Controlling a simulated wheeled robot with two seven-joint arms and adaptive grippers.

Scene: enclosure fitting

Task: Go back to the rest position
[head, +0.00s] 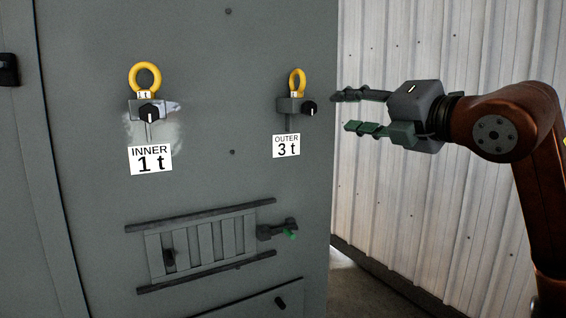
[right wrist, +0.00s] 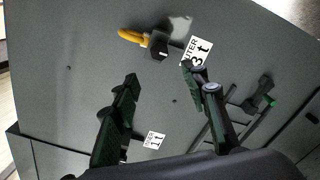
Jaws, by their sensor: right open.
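My right gripper (head: 342,111) is in the head view, to the right of the grey enclosure (head: 210,55), in front of the corrugated wall. Its two dark green fingers point left and are apart, with nothing between them. Their tips are close to the outer fitting's black knob (head: 309,108) in the picture; the exact gap in depth I cannot tell. In the right wrist view the open fingers (right wrist: 160,73) show against the grey panel, with a yellow ring (right wrist: 132,36) and a black knob (right wrist: 158,45) beyond them. My left gripper is not in view.
The panel carries the yellow inner ring (head: 145,76) above an "INNER 1 t" label (head: 150,160) and the yellow outer ring (head: 297,82) above an "OUTER 3 t" label (head: 286,146). A slatted vent with rails (head: 205,245) sits lower. The corrugated wall (head: 440,230) stands at right.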

